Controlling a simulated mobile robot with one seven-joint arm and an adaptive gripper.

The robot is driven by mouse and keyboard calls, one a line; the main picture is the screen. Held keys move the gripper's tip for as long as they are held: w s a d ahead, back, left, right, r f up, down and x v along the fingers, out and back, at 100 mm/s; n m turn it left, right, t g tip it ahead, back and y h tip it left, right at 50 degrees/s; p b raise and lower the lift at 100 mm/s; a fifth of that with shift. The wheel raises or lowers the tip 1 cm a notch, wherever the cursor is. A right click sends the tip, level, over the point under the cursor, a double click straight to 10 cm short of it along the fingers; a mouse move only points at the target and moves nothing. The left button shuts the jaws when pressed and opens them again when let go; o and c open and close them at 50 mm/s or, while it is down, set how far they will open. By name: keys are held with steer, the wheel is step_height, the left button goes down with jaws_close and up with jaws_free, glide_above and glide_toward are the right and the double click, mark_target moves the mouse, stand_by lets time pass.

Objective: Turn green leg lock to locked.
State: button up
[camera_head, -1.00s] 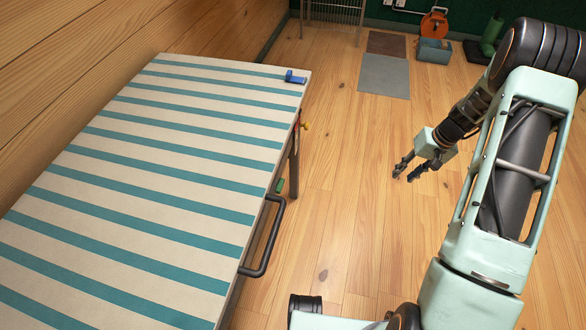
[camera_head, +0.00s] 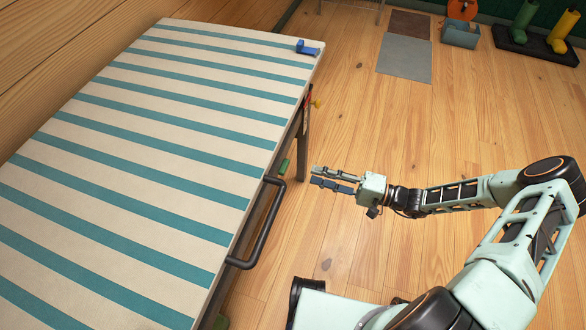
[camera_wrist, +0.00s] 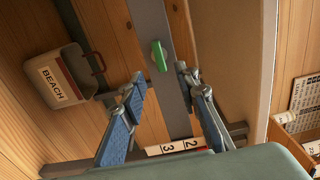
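The green leg lock (camera_head: 284,167) is a small green handle beside the table's near edge, just beyond the black bar handle, in the head view. In the wrist view the green leg lock (camera_wrist: 158,56) sits on a grey table leg (camera_wrist: 150,22), its length running roughly along the leg. My gripper (camera_head: 316,176) is to the right of the lock, pointing at it, apart from it. In the wrist view my gripper (camera_wrist: 159,74) has its blue-padded fingers spread, with nothing between them. The lock shows just beyond the gap between the tips.
The striped table (camera_head: 150,135) fills the left. Its black bar handle (camera_head: 262,225) juts out near my gripper. A BEACH bin (camera_wrist: 60,85) stands beyond the leg. The floor right of the table is mostly clear.

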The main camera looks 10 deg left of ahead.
mark_target(284, 167)
steer(key=a+b, duration=0.1)
steer(key=a, duration=0.7)
steer(key=shift+w+a, duration=0.3)
steer(key=shift+a, duration=0.05)
jaws_close()
